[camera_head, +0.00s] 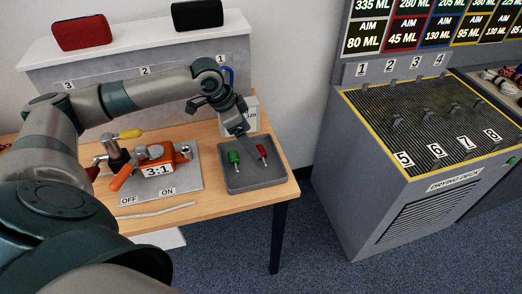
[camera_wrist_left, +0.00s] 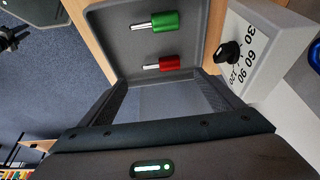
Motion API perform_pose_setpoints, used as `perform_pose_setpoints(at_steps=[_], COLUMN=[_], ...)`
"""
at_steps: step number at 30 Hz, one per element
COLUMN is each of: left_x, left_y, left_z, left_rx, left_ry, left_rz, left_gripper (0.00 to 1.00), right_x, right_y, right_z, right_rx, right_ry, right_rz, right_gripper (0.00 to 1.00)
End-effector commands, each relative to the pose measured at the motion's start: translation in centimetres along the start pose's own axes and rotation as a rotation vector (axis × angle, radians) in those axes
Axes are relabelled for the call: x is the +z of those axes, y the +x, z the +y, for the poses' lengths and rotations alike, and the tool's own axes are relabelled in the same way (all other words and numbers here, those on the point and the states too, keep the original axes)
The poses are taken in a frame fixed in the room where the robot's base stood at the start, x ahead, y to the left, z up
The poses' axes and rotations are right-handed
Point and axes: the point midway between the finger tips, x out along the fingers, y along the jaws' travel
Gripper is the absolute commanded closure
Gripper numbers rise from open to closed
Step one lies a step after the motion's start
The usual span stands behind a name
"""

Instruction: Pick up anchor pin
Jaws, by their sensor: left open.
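Two pins lie in a grey tray (camera_head: 256,183) at the table's right end. One has a green grip (camera_head: 234,157), the other a red grip (camera_head: 262,151). Both show in the left wrist view, the green pin (camera_wrist_left: 166,21) above the red pin (camera_wrist_left: 169,63), their metal shafts pointing left. My left gripper (camera_head: 241,128) reaches in over the tray's back part, above the pins. In its wrist view the jaws (camera_wrist_left: 174,92) are open and empty, and the red pin lies just beyond them. My right gripper is not in view.
A dial box (camera_wrist_left: 262,62) stands close beside the tray, at its back. Left of the tray, a plate (camera_head: 190,190) carries an orange clamp device marked 3:1 (camera_head: 158,168). A pale rope piece (camera_head: 158,212) lies in front. The drying deck (camera_head: 440,125) stands apart at right.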

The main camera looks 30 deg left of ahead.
Motion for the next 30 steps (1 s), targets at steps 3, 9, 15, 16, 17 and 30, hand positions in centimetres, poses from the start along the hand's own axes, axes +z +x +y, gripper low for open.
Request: perform_pose_setpoints(at_steps=[3,9,15,16,17,30], left_x=[-0.1,0.0,0.0,0.0,0.0,-0.7], left_y=[1.6,2.8,2.8,2.8,2.8,6.3], left_z=[0.0,0.0,0.0,0.0,0.0,-0.2], left_rx=[0.002,-0.001,-0.001,-0.001,-0.001,0.002], left_ry=[-0.001,0.000,0.000,0.000,0.000,-0.001], left_rz=[0.000,-0.001,0.000,0.000,0.000,-0.001], left_gripper=[0.14,0.14,0.14,0.14,0.14,0.14], right_x=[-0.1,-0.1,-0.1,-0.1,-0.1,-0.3], right_y=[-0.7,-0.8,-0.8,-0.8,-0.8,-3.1], right_z=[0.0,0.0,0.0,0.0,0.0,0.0], right_rx=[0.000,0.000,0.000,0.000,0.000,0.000], right_ry=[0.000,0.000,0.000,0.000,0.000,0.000], right_rz=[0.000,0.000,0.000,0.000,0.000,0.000], right_gripper=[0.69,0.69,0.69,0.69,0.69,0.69])
